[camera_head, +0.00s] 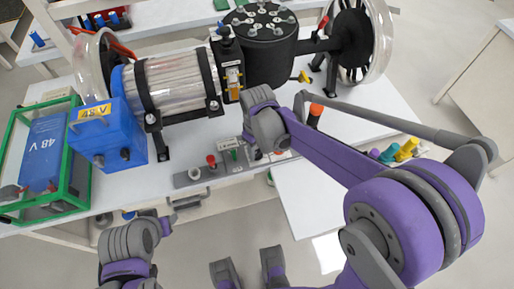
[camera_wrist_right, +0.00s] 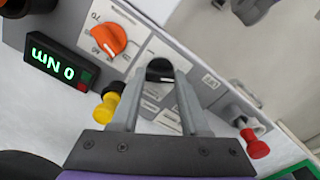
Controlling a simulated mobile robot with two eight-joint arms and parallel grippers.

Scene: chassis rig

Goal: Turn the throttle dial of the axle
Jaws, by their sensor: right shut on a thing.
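The axle, a motor drum (camera_head: 176,84) between two large wheels, lies on the white bench. A low grey control panel (camera_head: 205,176) stands in front of it. In the right wrist view, a black dial (camera_wrist_right: 160,70) sits on this panel between the fingertips of my right gripper (camera_wrist_right: 159,78). The gripper is shut on the dial; its fingers partly hide the panel labels. In the head view my right gripper (camera_head: 250,140) reaches down to the panel. My left gripper (camera_head: 167,224) is low at left, near the bench's front edge; its finger opening is unclear.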

